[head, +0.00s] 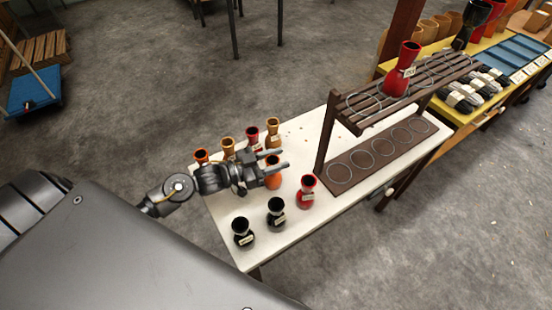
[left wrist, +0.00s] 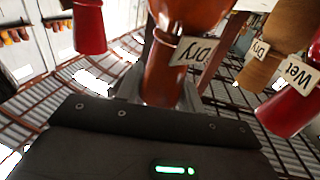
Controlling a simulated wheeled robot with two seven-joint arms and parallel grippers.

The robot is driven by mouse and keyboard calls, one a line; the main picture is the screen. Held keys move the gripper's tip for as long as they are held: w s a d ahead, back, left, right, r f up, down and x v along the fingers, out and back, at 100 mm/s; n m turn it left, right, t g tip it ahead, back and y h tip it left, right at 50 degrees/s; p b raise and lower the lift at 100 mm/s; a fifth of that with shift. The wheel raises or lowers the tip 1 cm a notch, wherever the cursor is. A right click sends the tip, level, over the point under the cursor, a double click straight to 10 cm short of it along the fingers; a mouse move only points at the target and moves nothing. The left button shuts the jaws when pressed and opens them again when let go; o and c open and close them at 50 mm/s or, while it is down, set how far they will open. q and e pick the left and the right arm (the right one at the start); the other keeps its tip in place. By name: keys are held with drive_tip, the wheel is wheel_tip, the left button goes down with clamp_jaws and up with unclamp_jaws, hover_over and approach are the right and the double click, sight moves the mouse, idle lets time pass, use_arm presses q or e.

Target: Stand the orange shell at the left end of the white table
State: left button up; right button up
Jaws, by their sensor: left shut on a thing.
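An orange shell (head: 273,180) with a dark open top is in my left gripper (head: 279,161), over the middle of the white table (head: 222,207). In the left wrist view the orange shell (left wrist: 165,75) sits between the fingers with a "Dry" tag on its waist. The gripper is shut on it. The fingers hide part of the shell, and I cannot tell whether its foot touches the table. Another orange shell (head: 201,157) stands at the table's left end, partly behind my arm. My right gripper is not in view.
Tan (head: 273,133) and red (head: 253,134) shells stand behind my gripper. Two black shells (head: 242,232) (head: 275,211) and a red shell (head: 307,191) stand in front. A brown rack (head: 325,150) with rings stands at the right, one red shell (head: 403,72) on top.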

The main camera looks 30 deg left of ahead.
use_arm(q)
drive_tip(key=shift+f, duration=0.1)
drive_tip(key=o, duration=1.3)
drive_tip(key=shift+c, duration=0.2)
drive_tip(key=shift+s+a, duration=0.15)
drive_tip(key=b+v, duration=0.1)
drive_tip(key=v, duration=1)
drive_tip(key=shift+s+a+b, duration=0.2)
drive_tip(key=shift+s+b, duration=0.05)
drive_tip(key=shift+b, duration=0.1)
